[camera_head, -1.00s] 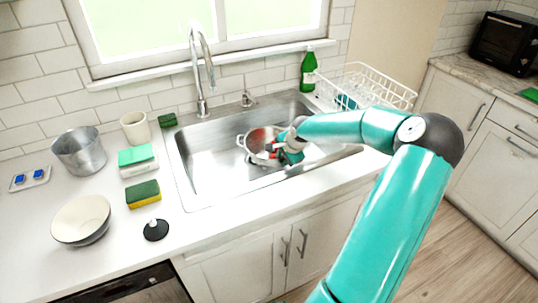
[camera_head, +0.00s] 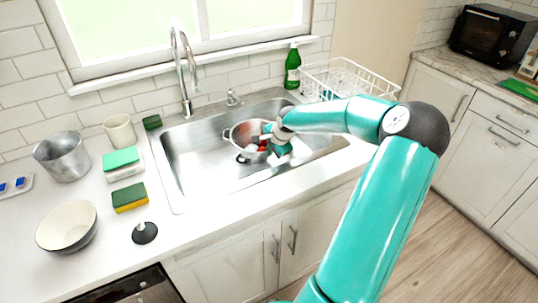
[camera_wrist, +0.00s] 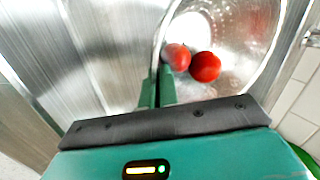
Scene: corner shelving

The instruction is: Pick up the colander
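The metal colander (camera_head: 236,133) with side handles is over the sink basin, a little above the basin floor. In the wrist view its rim (camera_wrist: 158,42) runs down to my gripper's fingers. Two red round fruits, like tomatoes (camera_wrist: 205,67), lie inside it. My gripper (camera_wrist: 158,88) has its two green fingers close together, one on each side of the rim, and appears shut on it. In the head view my gripper (camera_head: 268,138) is at the colander's right side and hides part of it.
The steel sink (camera_head: 190,165) surrounds the colander, with a tall faucet (camera_head: 181,70) behind. A green bottle (camera_head: 292,68) and white dish rack (camera_head: 350,75) stand behind right. A metal pot (camera_head: 62,158), cup (camera_head: 119,131), sponges (camera_head: 129,197) and bowl (camera_head: 67,228) are on the left counter.

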